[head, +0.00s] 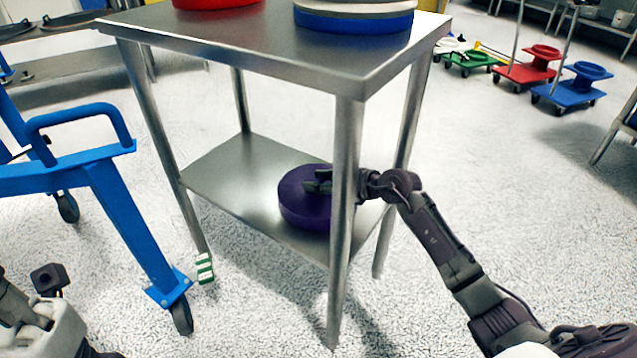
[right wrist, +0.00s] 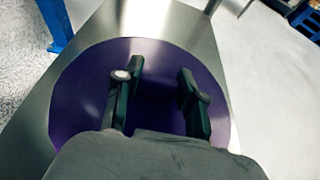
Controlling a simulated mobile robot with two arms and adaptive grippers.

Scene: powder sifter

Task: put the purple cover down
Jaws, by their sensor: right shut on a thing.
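The purple cover (head: 303,208) is a round disc at the lower shelf (head: 222,190) of the steel table, near the front right leg. My right gripper (head: 318,184) reaches in past that leg and is shut on the cover. In the right wrist view the cover (right wrist: 82,85) lies flat under the two fingers (right wrist: 160,90), with the shelf's metal around it. I cannot tell whether the cover touches the shelf. What the fingers grip is hidden in shade. My left gripper does not show; only part of my left arm is at the lower left.
The table's front right leg (head: 345,230) stands close to my right arm. On the table top (head: 250,35) are a red round thing (head: 215,3) and a blue and white stack (head: 353,18). A blue wheeled frame (head: 125,215) stands at left. Red and blue dollies (head: 570,88) are at the back right.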

